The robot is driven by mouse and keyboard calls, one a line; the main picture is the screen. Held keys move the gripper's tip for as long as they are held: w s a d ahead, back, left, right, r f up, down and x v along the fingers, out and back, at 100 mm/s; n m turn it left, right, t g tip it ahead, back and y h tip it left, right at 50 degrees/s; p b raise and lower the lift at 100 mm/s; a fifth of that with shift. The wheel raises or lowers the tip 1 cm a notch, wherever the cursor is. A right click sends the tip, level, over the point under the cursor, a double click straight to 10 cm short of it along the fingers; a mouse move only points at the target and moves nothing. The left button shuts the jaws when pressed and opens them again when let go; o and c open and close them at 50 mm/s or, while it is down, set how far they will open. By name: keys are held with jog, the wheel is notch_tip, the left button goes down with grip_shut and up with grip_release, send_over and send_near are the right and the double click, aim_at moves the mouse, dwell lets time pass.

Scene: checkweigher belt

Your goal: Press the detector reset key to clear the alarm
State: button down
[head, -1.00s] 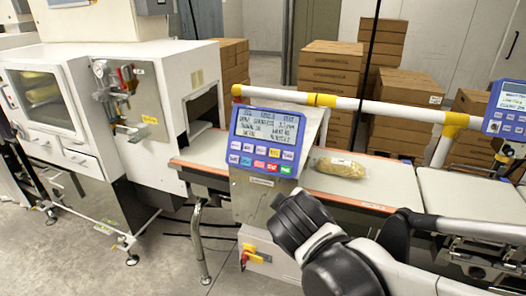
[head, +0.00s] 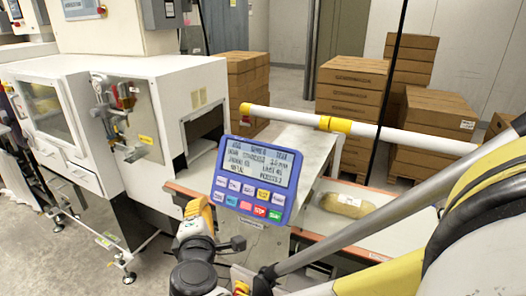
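The blue control panel (head: 287,207) stands tilted on its housing over the belt. Its screen (head: 257,163) shows lines of dark text, too small to read surely. Below are two rows of small coloured keys, among them a red key (head: 260,211) and a green key (head: 275,214). The labels are too blurred to tell which key is reset. My gripper (head: 198,208) is at the panel's lower left, with yellow finger parts pointing up near the left keys. I cannot tell whether it touches the panel, or whether its fingers are open or shut.
A bagged product (head: 345,205) lies on the belt (head: 318,222) right of the panel. A white rail with yellow joints (head: 340,125) runs behind the panel. A white machine (head: 165,75) stands left, and stacked cartons (head: 352,90) stand behind. My arm covers the lower right.

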aim_at(225, 193)
jog(key=shift+w+d+f+b, duration=0.55)
jog(key=shift+w+f, duration=0.1)
jog(key=shift+w, duration=0.6)
jog(key=shift+w+d+f+b, duration=0.5)
jog(key=shift+w+f, duration=0.2)
jog(key=shift+w, duration=0.5)
jog(key=shift+w+d+f+b, duration=0.55)
jog(key=shift+w+f, duration=0.1)
jog(key=shift+w, duration=0.6)
jog(key=shift+w+d+f, duration=0.15)
jog(key=shift+w+f, duration=0.05)
jog(key=shift+w, duration=0.15)
jog(key=shift+w+d+f+b, duration=0.2)
jog(key=shift+w+b, duration=0.15)
jog(key=shift+b, duration=0.15)
jog(key=shift+s+a+r, duration=0.35)
jog(key=shift+s+r, duration=0.05)
jog(key=shift+s, duration=0.3)
jog(key=shift+p, duration=0.3)
jog(key=shift+s+a+r+p, duration=0.25)
jog(key=shift+s+a+r, duration=0.1)
jog(key=shift+s, duration=0.35)
jog(key=shift+s+a+r+p, duration=0.25)
jog(key=shift+s+r, duration=0.15)
jog(key=shift+s, duration=0.25)
jog(key=shift+s+a+r+p, duration=0.25)
jog(key=shift+s+r, duration=0.1)
jog(key=shift+s, duration=0.35)
